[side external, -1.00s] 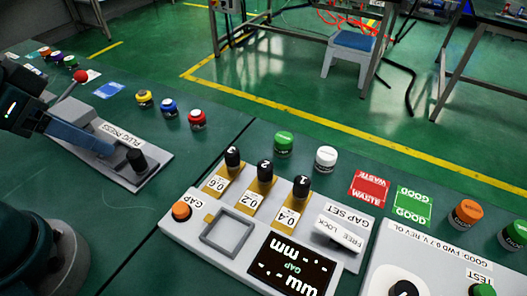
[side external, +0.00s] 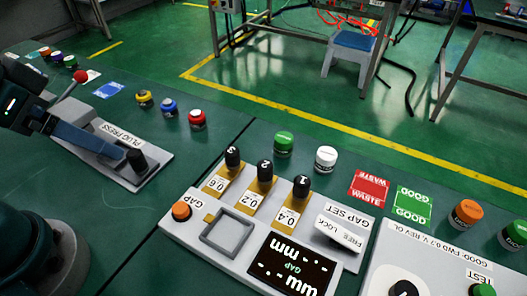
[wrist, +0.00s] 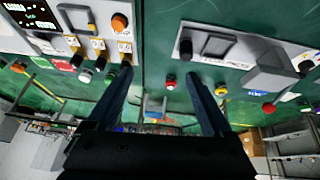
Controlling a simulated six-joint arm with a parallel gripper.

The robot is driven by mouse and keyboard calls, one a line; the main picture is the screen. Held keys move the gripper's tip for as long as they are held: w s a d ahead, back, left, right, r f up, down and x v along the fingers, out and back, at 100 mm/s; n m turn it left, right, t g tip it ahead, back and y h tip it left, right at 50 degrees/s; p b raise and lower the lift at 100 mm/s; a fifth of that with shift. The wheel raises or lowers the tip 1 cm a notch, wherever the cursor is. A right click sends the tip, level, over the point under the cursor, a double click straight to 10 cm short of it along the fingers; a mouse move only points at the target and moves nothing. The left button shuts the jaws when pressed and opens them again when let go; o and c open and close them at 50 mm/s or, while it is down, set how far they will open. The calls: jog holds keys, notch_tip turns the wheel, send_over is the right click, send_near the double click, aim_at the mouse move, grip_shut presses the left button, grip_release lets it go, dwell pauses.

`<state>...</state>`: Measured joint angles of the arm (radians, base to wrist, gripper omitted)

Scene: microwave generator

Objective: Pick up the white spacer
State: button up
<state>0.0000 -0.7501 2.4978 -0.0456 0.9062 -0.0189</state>
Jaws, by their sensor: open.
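The white spacer (side external: 326,158) is a short round cylinder standing on the green bench behind the gap-set unit, right of a green cylinder (side external: 283,144). It also shows in the wrist view (wrist: 85,75), at the left, with the green cylinder (wrist: 109,78) beside it. My gripper (wrist: 158,78) is open and empty, its two dark blue fingers well apart. In the side view a blue finger (side external: 88,138) shows above the plug press, far left of the white spacer; the other finger is not clear there.
The plug press (side external: 125,160) lies below my gripper. The gap-set unit (side external: 225,262) has several black-topped posts close to the spacer. Yellow, blue and red-topped cylinders (side external: 197,120) stand behind the press. Waste (side external: 368,188) and good (side external: 411,206) markers lie right of the spacer.

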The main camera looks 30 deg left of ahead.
jog(key=w+d+r+n+g+h, duration=0.1)
jog(key=w+d+r+n+h, duration=0.3)
jog(key=w+d+n+h, duration=0.3)
jog(key=w+d+r+n+g+h, duration=0.1)
jog(key=w+d+r+n+h, duration=0.3)
jog(key=d, duration=0.5)
jog(key=w+f+n+t+h, duration=0.1)
jog(key=w+f+n+h, duration=0.1)
jog(key=w+f+n, duration=0.3)
jog(key=n+t+y, duration=0.1)
jog(key=n+t, duration=0.1)
jog(key=n, duration=0.4)
send_near(321, 153)
notch_tip(321, 153, up, 6)
jog(key=w, duration=0.1)
jog(key=shift+n, duration=0.5)
jog(key=f, duration=0.5)
jog(key=shift+s+a, duration=0.25)
jog(key=shift+s, duration=0.1)
jog(key=x, duration=0.5)
jog(key=shift+d+f, duration=0.35)
jog(key=shift+f+x, duration=0.15)
jog(key=shift+x, duration=1.4)
jog(key=shift+f+x, duration=0.1)
jog(key=shift+x, duration=1.4)
jog(key=shift+s, duration=0.15)
grip_shut()
